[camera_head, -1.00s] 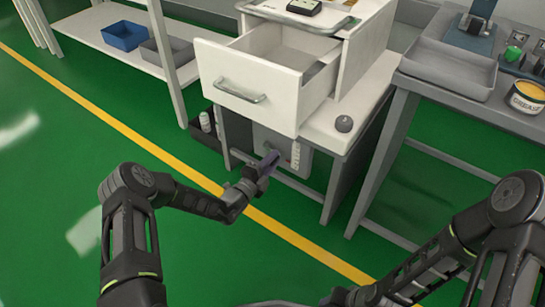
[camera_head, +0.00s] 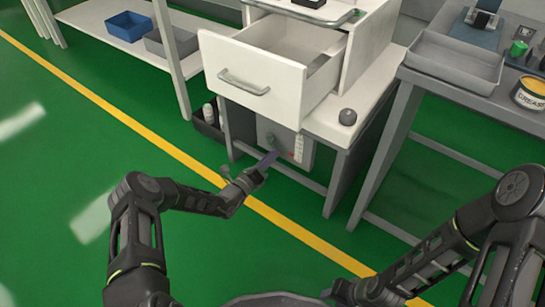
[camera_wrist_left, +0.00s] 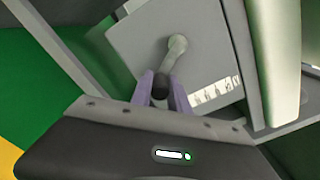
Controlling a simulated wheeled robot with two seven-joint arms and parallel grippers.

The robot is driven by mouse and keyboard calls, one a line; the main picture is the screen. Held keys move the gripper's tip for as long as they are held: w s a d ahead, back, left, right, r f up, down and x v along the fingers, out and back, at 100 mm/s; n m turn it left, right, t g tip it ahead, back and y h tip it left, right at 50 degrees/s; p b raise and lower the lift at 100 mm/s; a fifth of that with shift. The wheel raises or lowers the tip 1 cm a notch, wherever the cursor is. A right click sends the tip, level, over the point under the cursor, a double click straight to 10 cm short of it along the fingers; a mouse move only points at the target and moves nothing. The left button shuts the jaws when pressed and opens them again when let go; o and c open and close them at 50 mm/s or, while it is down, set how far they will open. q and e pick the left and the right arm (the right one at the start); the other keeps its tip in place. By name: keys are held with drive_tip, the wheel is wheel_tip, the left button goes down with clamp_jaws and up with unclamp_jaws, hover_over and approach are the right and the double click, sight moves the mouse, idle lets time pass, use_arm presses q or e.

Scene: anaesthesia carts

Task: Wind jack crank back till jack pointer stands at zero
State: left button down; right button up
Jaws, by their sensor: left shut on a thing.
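The jack is a grey box under the white bench, seen in the head view (camera_head: 272,136) and tilted in the left wrist view (camera_wrist_left: 140,40). Its crank (camera_wrist_left: 172,58) is a pale arm from a round hub to a dark knob. My left gripper (camera_wrist_left: 160,88) has its purple fingers shut on the dark knob; in the head view the gripper (camera_head: 270,160) reaches the box front. A white scale strip (camera_wrist_left: 216,92) with dark marks lies beside the crank; the pointer's reading is too small to tell. My right gripper (camera_head: 335,292) is at the bottom edge, its fingers not clear.
An open white drawer (camera_head: 255,80) juts out above the jack. A grey table with a tray (camera_head: 455,62) and yellow tin (camera_head: 530,93) stands right. Green floor is clear in front.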

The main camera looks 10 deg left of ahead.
use_arm(q)
drive_tip(key=shift+w+a+f+m+p, duration=0.1)
drive_tip(key=shift+w+a+m, duration=0.15)
drive_tip(key=shift+a+m, duration=0.9)
drive_tip(key=shift+w+a+f+m+p, duration=0.15)
drive_tip(key=shift+w+a+m, duration=0.15)
drive_tip(key=shift+m, duration=1.7)
drive_tip(key=shift+w+a+f+m+p, duration=0.1)
drive_tip(key=shift+w+a+m, duration=0.15)
drive_tip(key=shift+a+m, duration=0.85)
drive_tip(key=shift+d+m, duration=0.45)
drive_tip(key=shift+m, duration=0.1)
drive_tip(key=c, duration=1.3)
unclamp_jaws()
drive_tip(key=shift+o, duration=0.2)
drive_tip(key=p+v, duration=0.3)
drive_tip(key=v, duration=0.4)
drive_tip(key=shift+s, duration=0.4)
